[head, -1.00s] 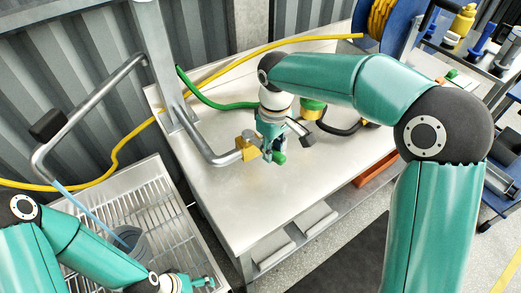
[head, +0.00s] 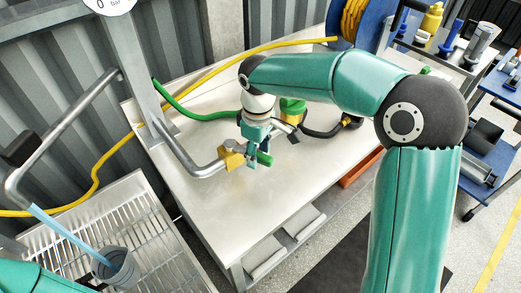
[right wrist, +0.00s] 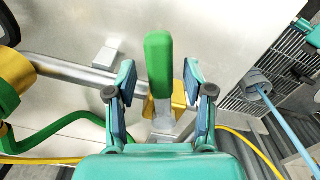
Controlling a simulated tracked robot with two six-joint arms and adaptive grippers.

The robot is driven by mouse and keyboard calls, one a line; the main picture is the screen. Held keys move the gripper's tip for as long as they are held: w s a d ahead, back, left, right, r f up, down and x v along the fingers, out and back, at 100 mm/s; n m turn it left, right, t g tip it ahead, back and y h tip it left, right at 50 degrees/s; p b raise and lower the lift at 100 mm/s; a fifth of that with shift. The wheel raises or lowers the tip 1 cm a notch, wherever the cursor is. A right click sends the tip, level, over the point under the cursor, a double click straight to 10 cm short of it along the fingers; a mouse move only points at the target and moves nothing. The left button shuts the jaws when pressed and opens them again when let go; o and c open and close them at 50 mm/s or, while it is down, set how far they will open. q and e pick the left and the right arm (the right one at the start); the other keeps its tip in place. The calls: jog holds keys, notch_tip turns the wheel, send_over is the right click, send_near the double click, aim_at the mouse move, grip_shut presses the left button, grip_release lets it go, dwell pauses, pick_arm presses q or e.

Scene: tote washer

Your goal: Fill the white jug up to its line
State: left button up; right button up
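A grey jug (head: 118,268) stands on the slatted rack at lower left; I see no white one. A blue stream of water (head: 60,233) runs from the bent spout (head: 12,178) into it. The jug also shows in the right wrist view (right wrist: 258,82); its line and water level cannot be made out. My right gripper (right wrist: 161,85) is open, its fingers on either side of the green valve handle (right wrist: 158,68) with gaps showing. The handle sits by a brass-coloured valve body (head: 231,153) on the metal pipe. My left gripper is outside the head view; a teal piece (right wrist: 312,36) at the right wrist view's edge may be it.
The steel table (head: 210,215) is mostly bare. A green hose (head: 200,115) and a yellow hose (head: 225,72) run across its back. The slatted rack (head: 165,255) adjoins on the left. A gauge (head: 110,4) is cut off at the top.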

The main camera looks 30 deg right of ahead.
pick_arm(q)
jog(key=shift+s, duration=0.1)
pick_arm(e)
notch_tip(320, 180, up, 12)
dwell(0.5)
jog(key=shift+f, duration=0.1)
dwell(5.2)
notch_tip(320, 180, up, 4)
jog(key=b, duration=0.2)
send_over(260, 155)
pick_arm(q)
notch_tip(260, 155, down, 5)
jog(key=b, duration=0.2)
jog(key=shift+r+b, duration=0.2)
jog(key=shift+b, duration=0.15)
pick_arm(e)
notch_tip(260, 155, down, 16)
jog(key=shift+w+r, duration=0.1)
jog(key=shift+w, duration=0.05)
